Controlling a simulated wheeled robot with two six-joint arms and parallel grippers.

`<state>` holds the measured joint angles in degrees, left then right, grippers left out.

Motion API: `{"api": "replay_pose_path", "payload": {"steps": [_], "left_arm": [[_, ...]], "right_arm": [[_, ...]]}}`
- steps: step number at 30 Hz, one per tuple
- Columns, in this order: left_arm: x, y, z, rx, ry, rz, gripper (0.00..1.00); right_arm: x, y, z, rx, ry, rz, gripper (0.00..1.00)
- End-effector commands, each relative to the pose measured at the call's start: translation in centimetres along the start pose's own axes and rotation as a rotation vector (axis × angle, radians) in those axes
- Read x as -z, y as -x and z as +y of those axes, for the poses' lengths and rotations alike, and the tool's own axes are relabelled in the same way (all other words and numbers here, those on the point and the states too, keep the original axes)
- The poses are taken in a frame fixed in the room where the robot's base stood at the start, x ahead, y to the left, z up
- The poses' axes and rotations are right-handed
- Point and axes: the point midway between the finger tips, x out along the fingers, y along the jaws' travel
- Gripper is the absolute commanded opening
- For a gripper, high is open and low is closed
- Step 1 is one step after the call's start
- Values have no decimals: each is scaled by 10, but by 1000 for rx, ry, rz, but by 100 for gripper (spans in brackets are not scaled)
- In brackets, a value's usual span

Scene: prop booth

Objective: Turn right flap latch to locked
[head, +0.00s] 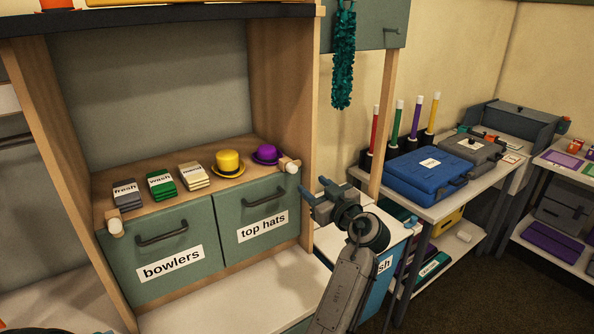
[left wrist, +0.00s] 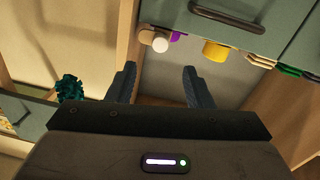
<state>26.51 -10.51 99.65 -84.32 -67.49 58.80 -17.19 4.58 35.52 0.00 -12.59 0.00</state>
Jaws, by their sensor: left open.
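The right flap latch (head: 290,166) is a small wooden piece with a white round end at the upper right corner of the top hats flap (head: 240,222). In the left wrist view the latch (left wrist: 160,42) shows ahead of the fingers, roughly midway between them. My left gripper (head: 315,191) is open and empty, right of and below the latch, apart from it. Its two fingers (left wrist: 160,82) show in the left wrist view. The flap looks closed; which way the latch is set I cannot tell. My right gripper is not in view.
The bowlers flap (head: 160,252) has its own latch (head: 115,226) at the left. A yellow hat (head: 228,163), a purple hat (head: 267,153) and labelled cloth stacks (head: 161,184) stand above the flaps. A wooden post (head: 382,125) rises behind my arm. A blue case (head: 418,176) sits right.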

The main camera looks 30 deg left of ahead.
Motion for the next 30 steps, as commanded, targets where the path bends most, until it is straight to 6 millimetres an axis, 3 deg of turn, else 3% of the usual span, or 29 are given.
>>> {"api": "replay_pose_path", "payload": {"steps": [9, 15, 27, 28, 30], "left_arm": [[6, -59, 0, 2, -5, 2, 46], [3, -85, 0, 1, -3, -1, 46], [0, -94, -1, 1, -1, -2, 46], [0, -94, -1, 1, -1, -2, 45], [0, -94, -1, 1, -1, -2, 31]], "right_arm": [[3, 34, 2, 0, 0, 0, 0], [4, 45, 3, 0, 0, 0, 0], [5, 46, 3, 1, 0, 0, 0], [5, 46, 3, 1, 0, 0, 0], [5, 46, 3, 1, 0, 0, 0]]}}
